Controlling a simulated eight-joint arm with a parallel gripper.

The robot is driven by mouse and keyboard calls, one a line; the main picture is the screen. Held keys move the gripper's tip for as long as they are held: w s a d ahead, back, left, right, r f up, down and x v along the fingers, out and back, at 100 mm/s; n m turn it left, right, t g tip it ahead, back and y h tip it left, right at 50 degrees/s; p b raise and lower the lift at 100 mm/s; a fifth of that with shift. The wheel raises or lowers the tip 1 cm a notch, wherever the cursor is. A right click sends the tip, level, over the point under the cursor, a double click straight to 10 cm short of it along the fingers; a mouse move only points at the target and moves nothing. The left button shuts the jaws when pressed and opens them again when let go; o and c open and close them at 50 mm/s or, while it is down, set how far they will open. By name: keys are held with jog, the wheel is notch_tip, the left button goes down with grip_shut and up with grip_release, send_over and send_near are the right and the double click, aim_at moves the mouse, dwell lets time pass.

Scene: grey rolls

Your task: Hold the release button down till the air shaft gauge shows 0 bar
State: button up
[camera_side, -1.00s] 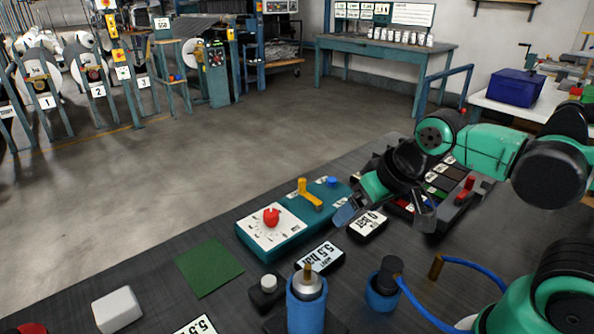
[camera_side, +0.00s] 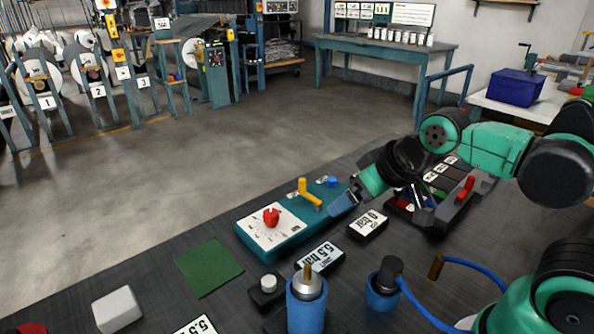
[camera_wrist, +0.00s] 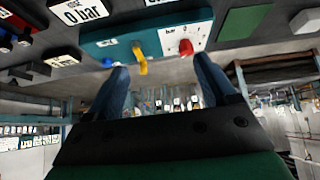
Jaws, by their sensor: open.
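My gripper (camera_side: 383,207) is open and empty above the bench, at the right end of a teal control box (camera_side: 283,241). The box carries a blue button (camera_side: 331,181), a yellow lever (camera_side: 309,192) and a red knob (camera_side: 271,216) on a white dial. In the wrist view, one finger of my gripper (camera_wrist: 161,66) shows close to the blue button (camera_wrist: 107,62); I cannot tell if they touch. A black block reading 0 bar (camera_side: 368,224) lies just in front. Which one is the air shaft gauge is unclear; the small print is unreadable.
A black block with a white button (camera_side: 268,284), a green mat (camera_side: 208,267), a white block (camera_side: 117,308) and a blue cylinder (camera_side: 307,302) are on the bench. A dark tray with a red handle (camera_side: 465,187) is behind my gripper. A blue hose (camera_side: 478,267) curves at right.

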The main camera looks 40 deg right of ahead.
grip_shut()
dwell(1.6)
